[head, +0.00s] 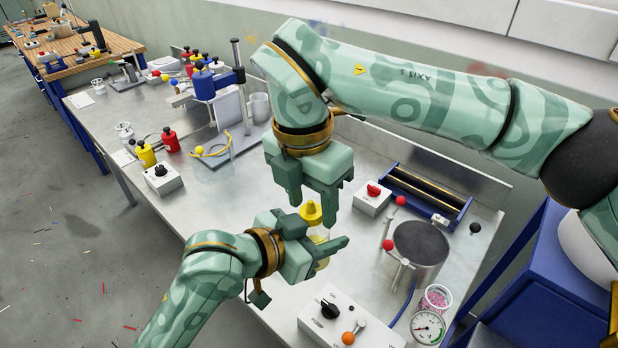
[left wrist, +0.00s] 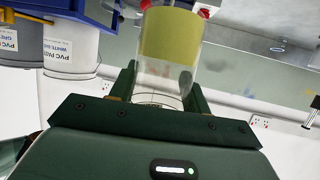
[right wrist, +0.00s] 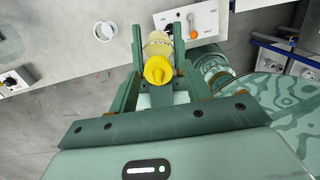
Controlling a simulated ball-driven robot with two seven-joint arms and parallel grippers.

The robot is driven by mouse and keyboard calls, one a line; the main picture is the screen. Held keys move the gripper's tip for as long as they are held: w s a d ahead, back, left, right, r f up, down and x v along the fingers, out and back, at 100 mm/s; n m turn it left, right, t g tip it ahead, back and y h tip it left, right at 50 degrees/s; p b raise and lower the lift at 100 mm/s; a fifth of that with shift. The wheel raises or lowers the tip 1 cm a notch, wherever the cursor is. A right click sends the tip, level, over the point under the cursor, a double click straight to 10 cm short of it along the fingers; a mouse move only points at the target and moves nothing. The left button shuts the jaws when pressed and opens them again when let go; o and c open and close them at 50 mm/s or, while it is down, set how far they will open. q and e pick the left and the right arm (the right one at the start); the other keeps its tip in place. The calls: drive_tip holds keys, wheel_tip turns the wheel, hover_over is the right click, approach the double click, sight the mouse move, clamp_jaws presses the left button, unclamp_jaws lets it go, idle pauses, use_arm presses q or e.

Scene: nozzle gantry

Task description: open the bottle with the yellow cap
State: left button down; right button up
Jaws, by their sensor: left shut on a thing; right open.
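The clear bottle (head: 322,238) with pale yellow in it and a yellow pointed cap (head: 312,213) is near the middle of the head view. My left gripper (head: 322,256) is shut on the bottle's body. In the left wrist view the bottle (left wrist: 165,78) sits between the two fingers. My right gripper (head: 312,203) is open above it, fingers pointing down. In the right wrist view the yellow cap (right wrist: 158,70) lies between the spread fingers, with gaps visible on both sides. The right fingers partly hide the cap's surroundings in the head view.
Around the bottle stand a box with a red knob (head: 372,198), a round dark-topped plate with posts (head: 420,243), a control box with an orange knob (head: 340,325), a gauge (head: 427,327) and a cup of pink beads (head: 436,298). The bench left of the grippers (head: 225,205) is mostly clear.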

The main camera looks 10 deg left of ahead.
drive_tip(key=shift+f, duration=0.25)
drive_tip(key=shift+c, duration=0.3)
drive_tip(key=c, duration=1)
drive_tip(key=o, duration=1.1)
